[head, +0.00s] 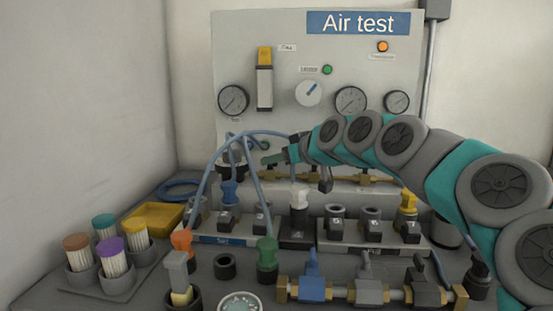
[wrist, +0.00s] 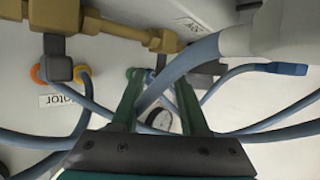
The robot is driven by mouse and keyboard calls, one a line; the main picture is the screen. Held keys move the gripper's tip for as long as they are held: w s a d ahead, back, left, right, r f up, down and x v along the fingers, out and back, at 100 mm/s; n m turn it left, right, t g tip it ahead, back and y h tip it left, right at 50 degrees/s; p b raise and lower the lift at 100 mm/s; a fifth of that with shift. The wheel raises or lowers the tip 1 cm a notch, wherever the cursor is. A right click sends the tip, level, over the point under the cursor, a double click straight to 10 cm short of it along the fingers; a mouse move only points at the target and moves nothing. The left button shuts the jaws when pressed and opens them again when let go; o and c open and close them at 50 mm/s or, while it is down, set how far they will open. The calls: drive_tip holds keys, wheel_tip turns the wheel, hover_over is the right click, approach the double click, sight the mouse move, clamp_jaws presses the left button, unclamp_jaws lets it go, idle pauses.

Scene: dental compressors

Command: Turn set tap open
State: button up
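My gripper (head: 274,158) points left in front of the lower air-test panel, beside the arching blue hoses. In the wrist view my gripper (wrist: 158,82) has its two green fingers apart; a blue hose (wrist: 190,60) crosses the view near them, and I cannot tell whether it touches them. A brass pipe (head: 350,178) runs behind my arm, with a dark handle (head: 325,181) hanging in front. Brass fittings (wrist: 115,27) also show at the wrist view's top left. A front brass manifold carries a blue tap (head: 312,285), a grey tap (head: 369,287) and a black tap (head: 424,288). No readable label marks the set tap.
The panel (head: 240,50) holds gauges and a dial (head: 308,92). Socket blocks (head: 335,238) stand below it. Orange (head: 182,242) and green (head: 267,252) hose plugs stand in front. A yellow tray (head: 152,216) and capped brushes (head: 112,258) are at left. Hoses crowd my gripper.

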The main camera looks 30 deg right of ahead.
clamp_jaws()
drive_tip(key=shift+n+y, duration=0.3)
idle(0.4)
drive_tip(key=shift+w+d+r+n+g+y, duration=0.15)
drive_tip(key=shift+n+g+y, duration=0.25)
drive_tip(key=shift+n+y, duration=0.4)
drive_tip(key=shift+w+d+n+g+y, duration=0.15)
drive_tip(key=shift+n+g+y, duration=0.25)
drive_tip(key=shift+n+y, duration=0.4)
drive_tip(key=shift+d+n+g+y+p, duration=0.2)
drive_tip(key=shift+n+g+y+p, duration=0.15)
drive_tip(key=shift+n+y, duration=0.35)
drive_tip(key=shift+w+d+n+g+y, duration=0.15)
drive_tip(key=shift+d+n+g+y, duration=0.05)
drive_tip(key=shift+n+g+y, duration=0.95)
drive_tip(key=shift+o, duration=0.5)
unclamp_jaws()
